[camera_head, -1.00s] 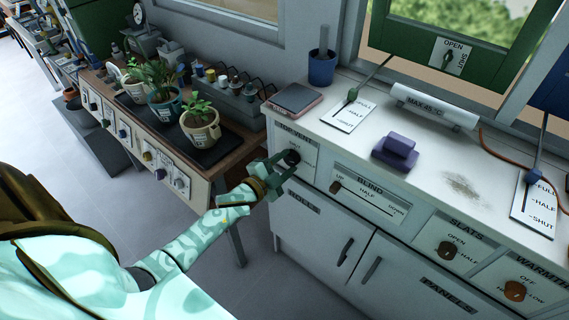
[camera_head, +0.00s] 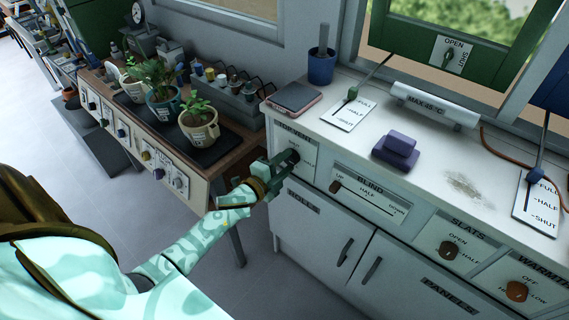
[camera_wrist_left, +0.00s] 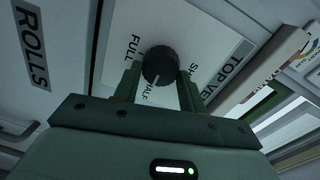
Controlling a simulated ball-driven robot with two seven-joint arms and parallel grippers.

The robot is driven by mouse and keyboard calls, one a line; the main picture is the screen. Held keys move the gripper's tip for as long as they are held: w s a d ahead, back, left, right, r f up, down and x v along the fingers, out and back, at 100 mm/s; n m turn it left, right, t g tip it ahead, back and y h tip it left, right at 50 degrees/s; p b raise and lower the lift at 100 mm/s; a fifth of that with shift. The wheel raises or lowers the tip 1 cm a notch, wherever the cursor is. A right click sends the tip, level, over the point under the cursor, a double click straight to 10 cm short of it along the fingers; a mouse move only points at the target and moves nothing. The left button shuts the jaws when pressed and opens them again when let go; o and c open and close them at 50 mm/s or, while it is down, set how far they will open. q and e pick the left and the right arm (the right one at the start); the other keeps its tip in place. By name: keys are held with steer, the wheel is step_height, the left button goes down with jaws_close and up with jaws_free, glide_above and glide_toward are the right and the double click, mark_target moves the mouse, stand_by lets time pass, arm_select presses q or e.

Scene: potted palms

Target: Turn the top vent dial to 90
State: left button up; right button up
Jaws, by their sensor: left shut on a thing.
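The top vent dial (camera_wrist_left: 160,66) is a round dark knob on a white plate lettered TOP VENT, FULL, HALF and SHUT. In the wrist view its pale pointer line points at or close to HALF. My left gripper (camera_wrist_left: 158,80) has a finger on each side of the knob and is shut on it. In the head view the left gripper (camera_head: 286,162) reaches the left end of the white cabinet and hides part of the dial and its plate. My right gripper is not in view.
Right of the dial are the BLIND slider (camera_head: 336,187), the SLATS knob (camera_head: 448,250) and the WARMTH knob (camera_head: 516,291). A purple block (camera_head: 396,151) and a tablet-like slab (camera_head: 295,97) lie on the counter. Potted plants (camera_head: 200,129) stand on the bench at left.

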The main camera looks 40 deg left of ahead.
arm_select(q)
steer(key=shift+f, duration=0.1)
steer(key=o, duration=1)
steer(key=s, duration=0.5)
steer(key=s+a+p, duration=0.1)
steer(key=s, duration=0.5)
steer(key=s+r+p, duration=0.1)
steer(key=s, duration=0.4)
steer(key=shift+s+a, duration=0.15)
steer(key=shift+s, duration=0.05)
